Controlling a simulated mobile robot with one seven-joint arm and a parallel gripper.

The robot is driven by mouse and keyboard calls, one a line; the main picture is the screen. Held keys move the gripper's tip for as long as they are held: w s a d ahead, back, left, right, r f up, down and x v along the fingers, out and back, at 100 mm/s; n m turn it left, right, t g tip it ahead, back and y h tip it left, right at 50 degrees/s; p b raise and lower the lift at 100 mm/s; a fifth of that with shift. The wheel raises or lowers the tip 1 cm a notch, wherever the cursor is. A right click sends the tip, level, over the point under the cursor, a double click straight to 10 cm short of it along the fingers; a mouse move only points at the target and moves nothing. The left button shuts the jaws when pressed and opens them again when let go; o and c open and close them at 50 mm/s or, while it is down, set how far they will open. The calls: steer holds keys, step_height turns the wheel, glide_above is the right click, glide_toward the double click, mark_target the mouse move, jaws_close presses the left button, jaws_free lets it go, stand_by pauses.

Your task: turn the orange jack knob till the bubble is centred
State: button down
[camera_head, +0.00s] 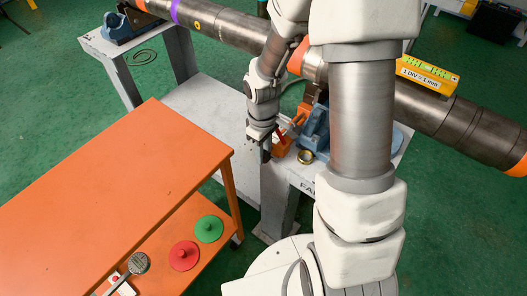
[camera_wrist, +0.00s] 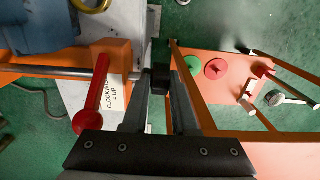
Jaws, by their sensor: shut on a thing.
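The orange jack (camera_head: 281,149) stands on the light bench under the pipe. In the wrist view its orange body (camera_wrist: 108,60) carries a steel rod ending in a dark knob (camera_wrist: 160,80). My gripper (camera_wrist: 160,88) is shut on that knob, one finger on each side; it also shows in the head view (camera_head: 267,155). A red lever (camera_wrist: 93,98) sits beside the knob, close to the left finger. A tag reading "CLOCKWISE = UP" (camera_wrist: 113,96) lies by it. The yellow level (camera_head: 428,75) sits on the pipe (camera_head: 440,107); its bubble is too small to read.
My arm hides part of the pipe.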

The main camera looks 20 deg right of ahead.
steer(key=shift+w+a+r+g+h+p, duration=0.15)
steer(key=shift+a+g+h+p, duration=0.05)
steer(key=shift+g+h+p, duration=0.5)
steer(key=shift+w+f+g+h+p, duration=0.1)
steer(key=shift+f+g+h+p, duration=0.1)
steer(key=shift+g+h+p, duration=0.7)
steer(key=c, duration=0.7)
jaws_free()
steer(key=p+v, duration=0.3)
steer(key=v, duration=1.4)
steer(key=shift+w+d+p, duration=0.2)
steer(key=shift+w+p, duration=0.2)
steer(key=shift+w, duration=0.05)
steer(key=shift+r, duration=0.2)
